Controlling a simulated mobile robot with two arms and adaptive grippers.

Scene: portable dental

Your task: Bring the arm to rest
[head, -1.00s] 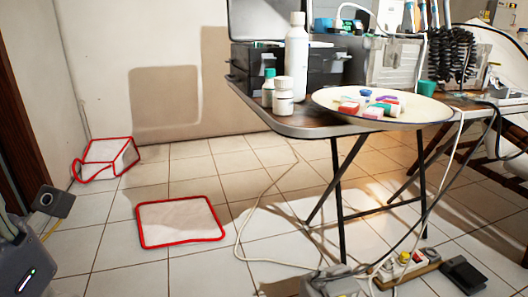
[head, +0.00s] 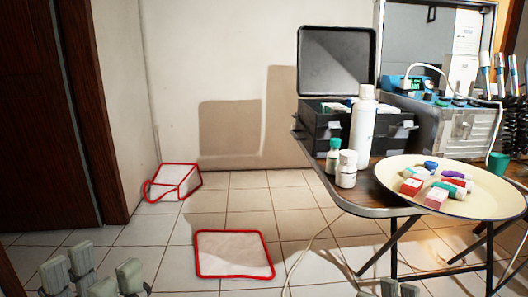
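My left gripper (head: 105,270) shows at the bottom left of the head view. Its pale grey-green fingers point up, with a gap between them and nothing held in it. It is over the tiled floor, apart from the table and the red-edged things. The rest of the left arm is below the picture. Small pale tips at the bottom edge, right of centre, look like my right gripper (head: 390,289). Too little of it shows to tell whether it is open.
A folding table (head: 348,198) at right holds a round tray (head: 485,207) with small coloured boxes, white bottles (head: 363,130) and an open black case (head: 328,125). A red-edged mat (head: 234,254) and a red-edged bin (head: 176,181) are on the floor. A dark door (head: 45,110) is at left.

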